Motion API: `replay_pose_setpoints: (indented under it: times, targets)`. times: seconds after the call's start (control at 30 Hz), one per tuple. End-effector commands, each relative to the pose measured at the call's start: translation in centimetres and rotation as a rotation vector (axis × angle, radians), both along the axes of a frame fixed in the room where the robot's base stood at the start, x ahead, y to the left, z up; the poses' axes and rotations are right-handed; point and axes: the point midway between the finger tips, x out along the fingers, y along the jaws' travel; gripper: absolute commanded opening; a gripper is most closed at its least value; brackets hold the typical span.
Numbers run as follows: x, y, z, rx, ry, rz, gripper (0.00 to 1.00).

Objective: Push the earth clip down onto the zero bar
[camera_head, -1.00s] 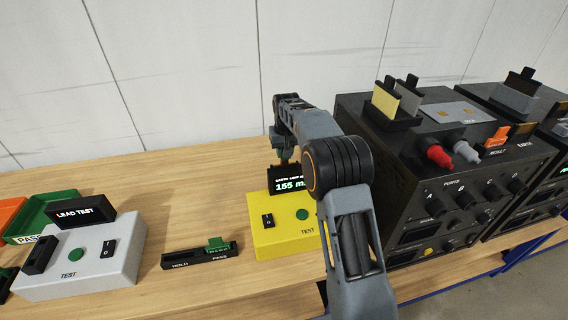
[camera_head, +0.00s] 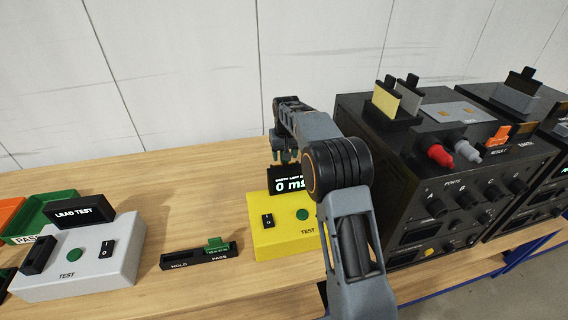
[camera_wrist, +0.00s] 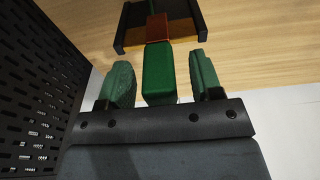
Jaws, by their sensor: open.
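The earth clip (camera_wrist: 160,75) is a green block with a red-brown end, seen in the wrist view between my fingers with a gap on each side. Its red-brown end meets the brassy zero bar (camera_wrist: 185,42), which spans a black bracket. Whether it is fully seated cannot be told. My gripper (camera_wrist: 160,80) is open around the clip, not touching it. In the head view my gripper (camera_head: 284,158) is just above and behind the yellow tester (camera_head: 264,240), whose display (camera_head: 287,183) reads 0, with the unit partly hidden. The clip and bar are hidden there.
A black instrument rack (camera_head: 400,225) stands close right of my arm. A black holder marked HOLD and PASS (camera_head: 190,260) and a white lead tester (camera_head: 95,265) stand left. A green tray (camera_head: 60,208) is further left. The table behind them is bare.

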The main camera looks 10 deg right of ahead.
Motion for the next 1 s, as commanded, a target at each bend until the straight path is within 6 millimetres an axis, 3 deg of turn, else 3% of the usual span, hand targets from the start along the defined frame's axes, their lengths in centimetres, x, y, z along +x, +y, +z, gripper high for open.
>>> replay_pose_setpoints:
  times: [0.27, 0.7, 1.0]
  targets:
    - [-0.2, 0.0, 1.7, 0.0, -0.002, 0.0, 0.59]
    - [-1.2, 0.0, 10.4, 0.0, -0.003, 0.0, 0.59]
    - [-1.6, 0.0, 13.4, 0.0, 0.0, 0.0, 0.59]
